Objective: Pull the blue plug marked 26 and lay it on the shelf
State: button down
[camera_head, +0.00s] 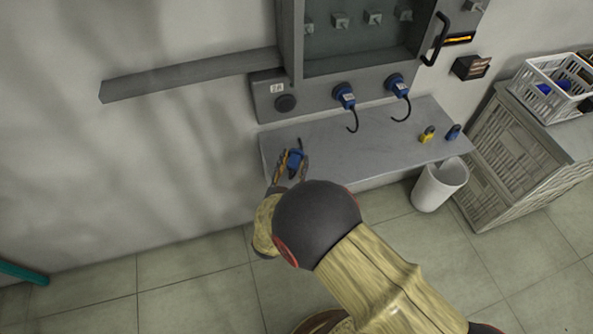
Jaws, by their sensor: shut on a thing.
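A blue plug (295,160) is between the fingers of my gripper (292,165), at the left end of the grey shelf (345,146). My gripper is shut on it. The plug is at or just above the shelf surface; I cannot tell whether it touches. Its mark is not readable here. A panel above the shelf has a small white label (277,88) that seems to read 26, with an empty dark socket (286,103) under it. My arm hides part of the shelf's front edge.
Two blue plugs with dark cords, a left one (344,95) and a right one (397,84), sit in the panel. A yellow padlock (427,134) and a blue padlock (453,132) stand on the shelf's right end. A white bin (438,185) stands below. The shelf's middle is clear.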

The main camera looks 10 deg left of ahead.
aim_at(295, 161)
jog(key=shift+f, duration=0.15)
jog(key=shift+f, duration=1.05)
jog(key=c, duration=1.1)
grip_release()
jog(key=shift+o, duration=1.1)
jog(key=o, duration=0.3)
jog(key=shift+r, duration=0.1)
jog(key=shift+s+d+r+p, duration=0.1)
jog(key=shift+s+r+p, duration=0.05)
jog(key=shift+r+p, duration=0.95)
jog(key=shift+s+d+r+p, duration=0.15)
jog(key=shift+r+p, duration=0.7)
jog(key=shift+r, duration=0.5)
jog(key=shift+s+r+p, duration=0.15)
jog(key=shift+r+p, duration=0.8)
jog(key=shift+r, duration=0.25)
